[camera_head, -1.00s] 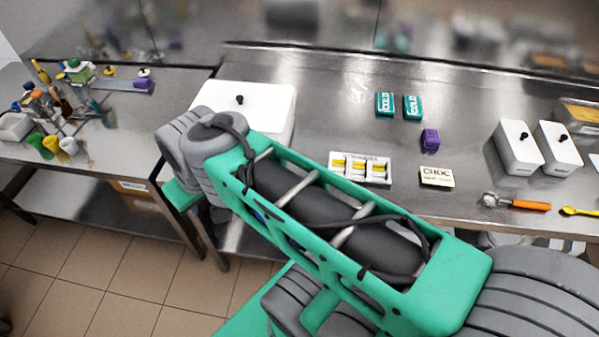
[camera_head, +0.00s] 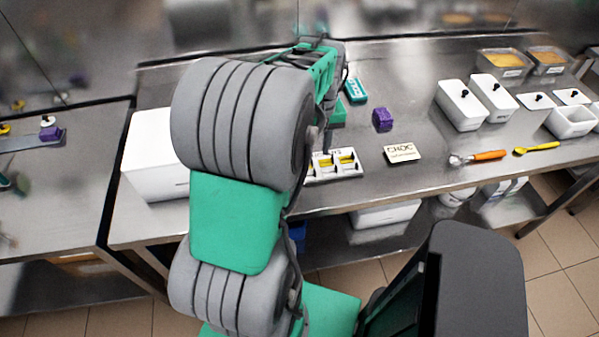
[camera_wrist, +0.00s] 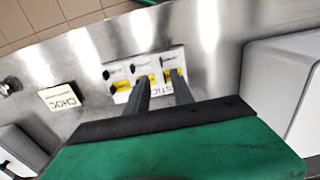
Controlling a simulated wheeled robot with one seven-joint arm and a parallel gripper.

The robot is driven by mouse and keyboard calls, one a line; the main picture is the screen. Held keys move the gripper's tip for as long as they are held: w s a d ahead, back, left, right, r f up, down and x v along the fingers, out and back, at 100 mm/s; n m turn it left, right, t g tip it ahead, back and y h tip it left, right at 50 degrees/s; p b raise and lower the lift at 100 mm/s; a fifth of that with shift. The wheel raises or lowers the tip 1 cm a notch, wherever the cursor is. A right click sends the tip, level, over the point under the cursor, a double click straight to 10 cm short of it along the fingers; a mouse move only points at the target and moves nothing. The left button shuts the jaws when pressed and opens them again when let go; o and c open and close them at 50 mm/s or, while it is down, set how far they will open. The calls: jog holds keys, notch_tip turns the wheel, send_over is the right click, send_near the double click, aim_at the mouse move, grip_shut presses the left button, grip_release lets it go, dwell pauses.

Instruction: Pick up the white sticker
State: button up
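A white sticker tray (camera_head: 348,174) with yellow pieces in its compartments lies on the steel counter. It also shows in the wrist view (camera_wrist: 112,72), with part of its lettering reading "STIC". I cannot tell which piece in it is a white sticker. A cream card marked CHOC (camera_head: 402,153) lies to its right, and appears left of the tray in the wrist view (camera_wrist: 60,97). The fingers hide part of the tray. In the head view my arm hides most of the gripper.
Teal packs (camera_head: 355,90) and a purple block (camera_head: 382,119) lie behind the tray. A white lidded box (camera_head: 155,155) stands left. White containers (camera_head: 461,105), an orange-handled scoop (camera_head: 478,156) and a yellow spoon (camera_head: 537,148) are right. Counter around the CHOC card is clear.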

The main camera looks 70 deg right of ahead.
aim_at(308, 174)
notch_tip(308, 174, down, 8)
jog(key=shift+w+a+r+p, duration=0.15)
jog(key=shift+r+p, duration=0.1)
jog(key=shift+p, duration=0.6)
jog(key=shift+c, duration=0.4)
grip_shut()
